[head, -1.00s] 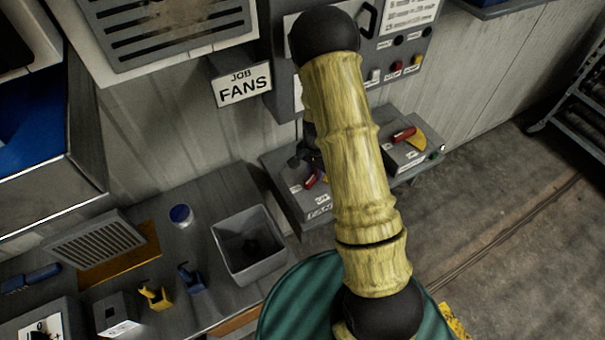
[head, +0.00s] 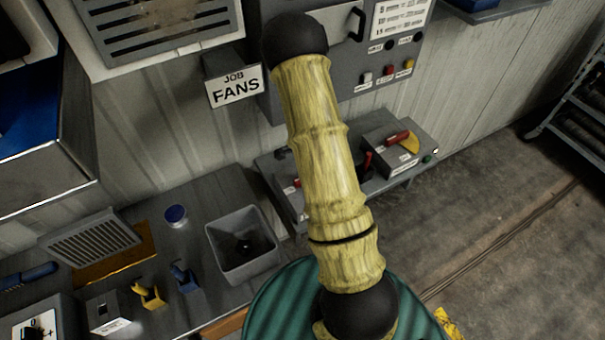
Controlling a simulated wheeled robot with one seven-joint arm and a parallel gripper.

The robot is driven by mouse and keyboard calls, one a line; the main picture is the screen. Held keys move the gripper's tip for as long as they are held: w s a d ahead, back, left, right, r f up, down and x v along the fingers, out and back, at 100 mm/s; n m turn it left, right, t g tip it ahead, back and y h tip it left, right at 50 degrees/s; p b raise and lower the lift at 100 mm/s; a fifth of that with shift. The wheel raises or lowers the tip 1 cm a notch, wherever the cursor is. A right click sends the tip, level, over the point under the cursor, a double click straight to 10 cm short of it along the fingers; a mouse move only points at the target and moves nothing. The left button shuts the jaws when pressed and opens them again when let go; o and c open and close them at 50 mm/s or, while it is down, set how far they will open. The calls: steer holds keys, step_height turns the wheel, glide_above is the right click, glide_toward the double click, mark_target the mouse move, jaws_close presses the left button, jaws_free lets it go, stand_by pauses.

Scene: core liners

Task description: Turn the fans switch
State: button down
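A white sign reading "JOB FANS" (head: 237,87) hangs on the wall left of my arm. Right of the arm, a grey switch box (head: 402,158) stands on a wall shelf. It has a red lever (head: 397,137) over a yellow sector (head: 410,146) and a green button. A second grey switch box (head: 291,203) stands left of it, mostly hidden behind my arm. A bit of red shows on it, and another red part (head: 367,160) shows at the arm's right edge. The box labels are too small to read, so I cannot tell which is the fans switch. My gripper is hidden behind my arm.
A grey control panel (head: 372,80) with coloured buttons is on the wall above the shelf. The bench at left holds an open grey bin (head: 241,243), a blue-topped jar (head: 175,216), and yellow (head: 149,294) and blue (head: 184,277) small items. Floor at right is clear up to a rack (head: 580,108).

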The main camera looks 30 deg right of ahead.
stand_by(0.4)
steer(key=c, duration=1.3)
jaws_free()
steer(key=shift+r, duration=0.15)
step_height(320, 180, up, 17)
steer(key=p, duration=1.4)
steer(key=shift+r, duration=0.1)
steer(key=shift+a, duration=0.15)
